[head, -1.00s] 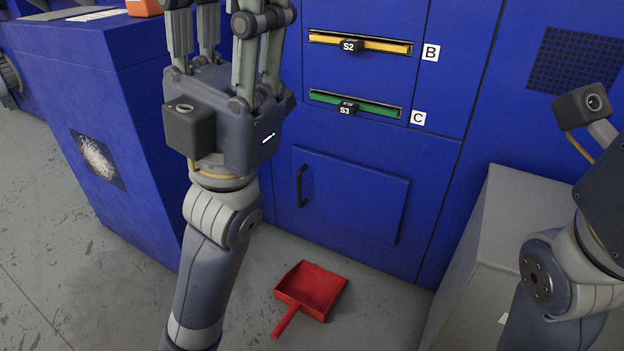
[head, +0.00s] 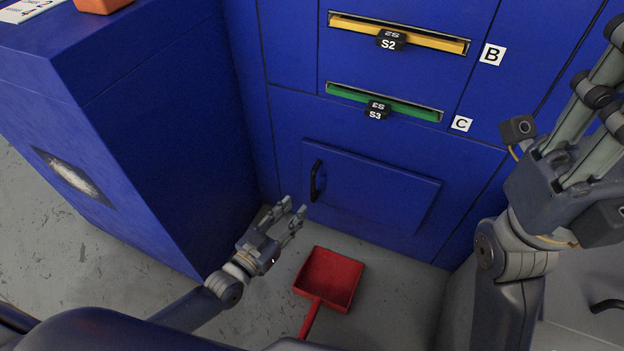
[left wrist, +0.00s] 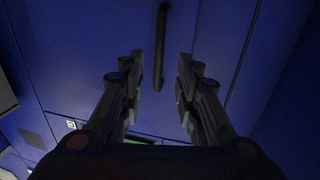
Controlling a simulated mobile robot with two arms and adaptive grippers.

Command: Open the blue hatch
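The blue hatch (head: 380,193) is a flat panel low on the blue machine and looks closed. Its black upright handle (head: 316,180) is near the panel's left edge. My left gripper (head: 294,211) is low, in front and left of the handle, apart from it. In the left wrist view my left gripper (left wrist: 158,75) has its fingers spread with nothing between them. The handle (left wrist: 161,45) shows beyond the fingertips, roughly centred between them. My right gripper (head: 600,95) is raised at the right edge; its fingertips are partly cut off.
A red dustpan (head: 330,278) lies on the floor below the hatch, close to my left gripper. A blue cabinet (head: 130,130) stands at left. Yellow slot S2 (head: 430,38) and green slot S3 (head: 410,107) are above the hatch.

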